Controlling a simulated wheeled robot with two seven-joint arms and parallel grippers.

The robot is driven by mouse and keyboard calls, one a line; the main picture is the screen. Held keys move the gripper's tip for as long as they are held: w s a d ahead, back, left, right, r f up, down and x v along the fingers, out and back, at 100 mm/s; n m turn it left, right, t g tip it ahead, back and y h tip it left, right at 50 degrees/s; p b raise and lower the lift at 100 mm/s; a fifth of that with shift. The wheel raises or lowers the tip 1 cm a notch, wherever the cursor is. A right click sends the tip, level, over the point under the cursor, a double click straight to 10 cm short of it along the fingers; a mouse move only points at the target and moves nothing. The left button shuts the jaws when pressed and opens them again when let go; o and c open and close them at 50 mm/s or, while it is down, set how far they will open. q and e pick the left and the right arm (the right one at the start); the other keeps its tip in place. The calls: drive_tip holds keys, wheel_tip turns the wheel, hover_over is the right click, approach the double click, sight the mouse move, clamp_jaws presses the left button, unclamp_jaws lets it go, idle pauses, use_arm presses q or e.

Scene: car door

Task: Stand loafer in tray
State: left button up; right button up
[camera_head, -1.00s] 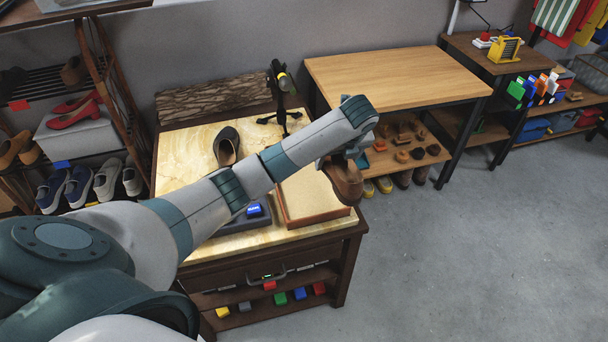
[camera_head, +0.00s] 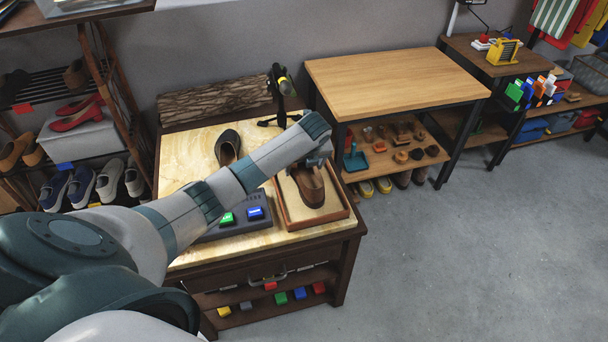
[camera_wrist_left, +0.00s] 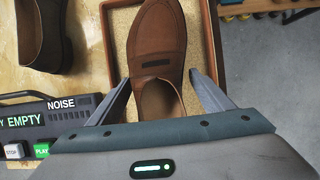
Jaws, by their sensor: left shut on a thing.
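A brown loafer (camera_head: 310,187) is over the shallow brown-rimmed tray (camera_head: 345,212) on the workbench, sole down and toe pointing away from the wrist in the left wrist view (camera_wrist_left: 157,55). My left gripper (camera_head: 318,160) is shut on the loafer's heel end, one finger on each side in the left wrist view (camera_wrist_left: 160,90). I cannot tell if the sole touches the tray floor. The tray's rim also shows in the left wrist view (camera_wrist_left: 108,50). My right gripper is not in view.
A dark shoe (camera_head: 228,147) stands on the bench left of the tray. A button box (camera_head: 238,222) with green and blue buttons sits beside the tray. A small black stand (camera_head: 280,90) is behind. The wooden table (camera_head: 395,75) has a clear top.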

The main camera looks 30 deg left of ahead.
sight(305, 172)
use_arm(q)
drive_tip(key=shift+f+p, duration=0.55)
drive_tip(key=shift+f, duration=1.4)
drive_tip(key=o, duration=1.3)
drive_tip(key=shift+f, duration=0.1)
drive_tip(key=shift+o, duration=0.2)
drive_tip(key=b+v, duration=0.1)
drive_tip(key=v, duration=1.1)
